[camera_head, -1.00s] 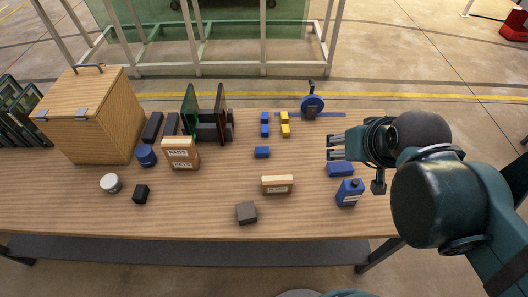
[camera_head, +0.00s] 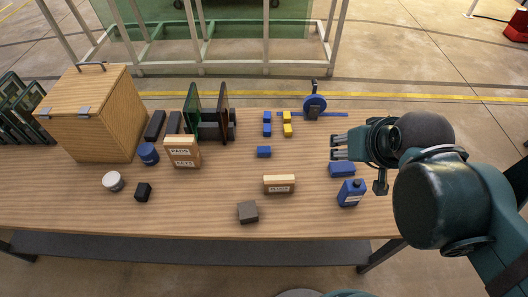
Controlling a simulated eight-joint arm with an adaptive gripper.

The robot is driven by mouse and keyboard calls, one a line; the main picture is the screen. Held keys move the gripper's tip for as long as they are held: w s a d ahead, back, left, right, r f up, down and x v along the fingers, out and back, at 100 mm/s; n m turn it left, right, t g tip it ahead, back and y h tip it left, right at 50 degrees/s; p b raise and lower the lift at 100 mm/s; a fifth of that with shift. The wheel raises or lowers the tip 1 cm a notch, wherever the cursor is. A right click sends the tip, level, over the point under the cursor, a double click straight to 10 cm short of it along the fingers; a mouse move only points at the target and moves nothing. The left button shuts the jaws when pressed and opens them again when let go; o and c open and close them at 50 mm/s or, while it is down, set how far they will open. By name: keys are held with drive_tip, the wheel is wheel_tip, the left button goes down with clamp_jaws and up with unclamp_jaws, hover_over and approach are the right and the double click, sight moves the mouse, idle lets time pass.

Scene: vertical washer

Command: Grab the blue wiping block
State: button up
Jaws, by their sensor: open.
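Several blue blocks lie on the wooden table, and I cannot tell which one is the wiping block. A flat blue block (camera_head: 264,152) lies alone near the middle. A larger blue block (camera_head: 342,169) lies at the right, just below my gripper in the picture. Two small blue blocks (camera_head: 267,124) stand near the back, left of two yellow ones. My gripper (camera_head: 337,147) is open and empty at the right, its fingers pointing left. It appears to be above the table, but its exact height is unclear.
A grey block (camera_head: 248,212) is at the front. Clear table (camera_head: 305,155) lies left of my gripper.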

drive_tip(key=m+g+b, duration=0.7)
drive_tip(key=m+b, duration=0.1)
drive_tip(key=m, duration=0.9)
hover_over(264, 149)
drive_tip(key=f, duration=3.1)
drive_tip(key=shift+s+d, duration=0.15)
drive_tip(key=shift+d, duration=0.05)
drive_tip(key=shift+a+f, duration=0.15)
drive_tip(key=shift+f, duration=0.2)
drive_tip(key=shift+f, duration=0.15)
